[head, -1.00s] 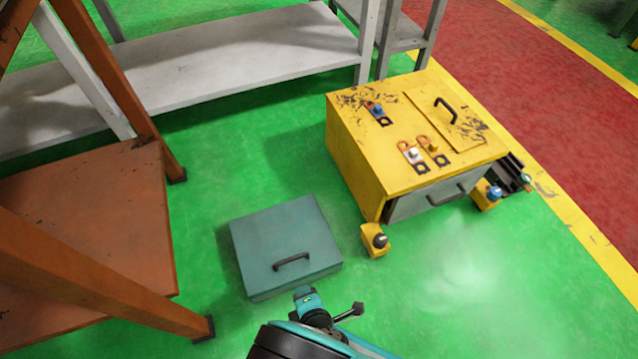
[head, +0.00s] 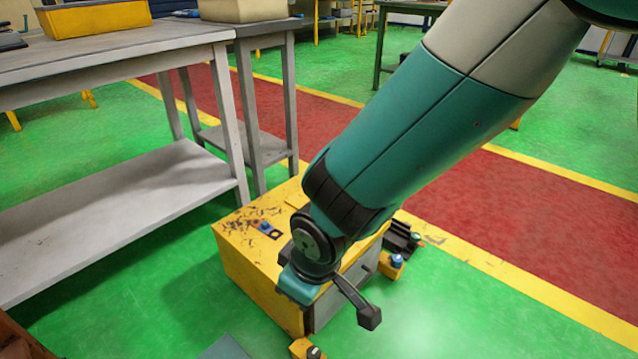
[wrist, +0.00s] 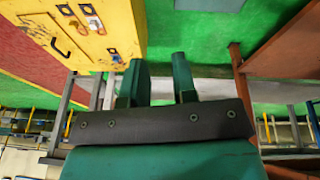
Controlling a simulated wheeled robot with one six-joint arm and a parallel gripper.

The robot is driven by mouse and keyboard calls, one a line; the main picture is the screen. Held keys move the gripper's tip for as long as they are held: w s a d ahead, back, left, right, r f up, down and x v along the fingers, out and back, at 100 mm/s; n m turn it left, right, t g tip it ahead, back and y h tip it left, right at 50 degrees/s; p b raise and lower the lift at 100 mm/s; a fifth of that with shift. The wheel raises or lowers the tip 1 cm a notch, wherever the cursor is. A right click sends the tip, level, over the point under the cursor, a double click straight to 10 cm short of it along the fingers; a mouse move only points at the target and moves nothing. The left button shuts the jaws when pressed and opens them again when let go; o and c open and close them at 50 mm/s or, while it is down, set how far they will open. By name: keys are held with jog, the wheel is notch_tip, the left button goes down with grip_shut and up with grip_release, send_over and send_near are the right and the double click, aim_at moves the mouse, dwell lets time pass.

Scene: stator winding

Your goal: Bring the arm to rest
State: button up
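My arm (head: 425,135) reaches down from the upper right in the head view, in front of the yellow cabinet (head: 255,280). Its wrist end covers part of the cabinet's top and front. The yellow cabinet (wrist: 115,25) shows at the upper left of that view, apart from the fingers.
A grey workbench (head: 110,60) with a low shelf stands at left. A teal box (head: 225,348) is cut off at the bottom edge. Small yellow blocks with knobs (head: 392,268) stand by the cabinet. Green floor (head: 500,320) is open at lower right.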

jog(key=s+d+r+m+g+y, duration=0.1)
jog(key=s+d+r+m, duration=0.1)
jog(key=s+d+r, duration=0.55)
jog(key=s+d+r+m+g+y, duration=0.1)
jog(key=s+d+r+m+g, duration=0.2)
jog(key=d+r, duration=0.7)
notch_tip(320, 180, up, 33)
jog(key=s+t+p, duration=0.1)
jog(key=p, duration=3.2)
jog(key=shift+r, duration=0.2)
